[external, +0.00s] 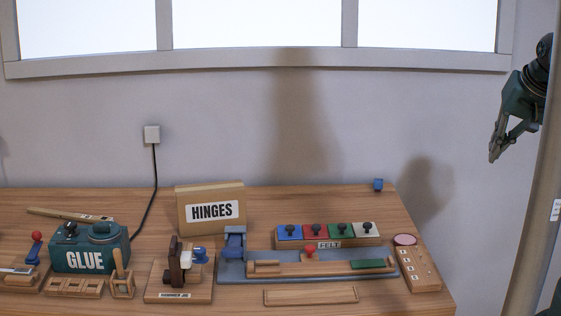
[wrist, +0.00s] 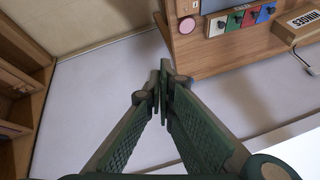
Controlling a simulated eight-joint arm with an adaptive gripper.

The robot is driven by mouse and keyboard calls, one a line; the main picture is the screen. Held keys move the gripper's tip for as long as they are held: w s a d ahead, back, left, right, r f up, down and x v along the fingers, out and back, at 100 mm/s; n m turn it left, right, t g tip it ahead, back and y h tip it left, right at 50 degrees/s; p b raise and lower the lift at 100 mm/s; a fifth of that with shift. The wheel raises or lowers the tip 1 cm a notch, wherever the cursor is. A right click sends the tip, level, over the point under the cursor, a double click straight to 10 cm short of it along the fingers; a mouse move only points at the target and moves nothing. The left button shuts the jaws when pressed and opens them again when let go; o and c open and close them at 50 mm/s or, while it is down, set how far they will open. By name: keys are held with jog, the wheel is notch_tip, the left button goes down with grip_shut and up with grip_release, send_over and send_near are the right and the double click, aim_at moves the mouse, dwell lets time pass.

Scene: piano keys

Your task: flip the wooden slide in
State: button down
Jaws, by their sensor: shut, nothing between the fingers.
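My gripper (external: 494,157) is in the air at the far right of the external view, beyond the table's right end. Its fingers are shut and empty. In the wrist view its fingertips (wrist: 164,68) meet over the pale floor. A wooden slide-like strip (external: 325,267) with a red knob (external: 310,252) and a green pad lies on a blue-grey base (external: 231,277) at the table's front right. Another wooden strip (external: 310,296) lies in front of it. I cannot tell for certain which piece is the wooden slide. My gripper touches none of them.
The table (external: 415,216) also holds a HINGES box (external: 211,225), a GLUE box (external: 90,260), a hammer jig (external: 178,292), a felt rack (external: 340,243) and a numbered wooden block (external: 418,270). In the wrist view a wooden shelf (wrist: 18,75) stands left. Open floor lies between.

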jog(key=w+a+f+m+g+y+b, duration=0.2)
jog(key=a+f+m, duration=0.4)
jog(key=a+f, duration=0.3)
jog(key=w+a+f+m+g+y+b, duration=0.2)
jog(key=w+a+f+m+g+y, duration=0.2)
jog(key=a, duration=1.4)
jog(key=shift+w+a+f+m+g+y+b, duration=0.15)
jog(key=shift+w+f+m+g+y+b, duration=0.35)
jog(key=shift+w+f+m, duration=1.9)
jog(key=shift+s+f+n, duration=0.7)
jog(key=shift+f+n, duration=0.1)
jog(key=shift+n, duration=0.1)
jog(key=shift+f, duration=0.1)
jog(key=b, duration=0.2)
send_near(319, 259)
jog(key=f, duration=0.3)
jog(key=shift+w+f, duration=0.2)
jog(key=shift+w, duration=0.05)
jog(key=shift+s+a, duration=0.15)
jog(key=shift+a, duration=0.55)
jog(key=shift+s+a+f+b, duration=0.15)
jog(key=shift+a+b, duration=0.25)
jog(key=shift+a, duration=0.65)
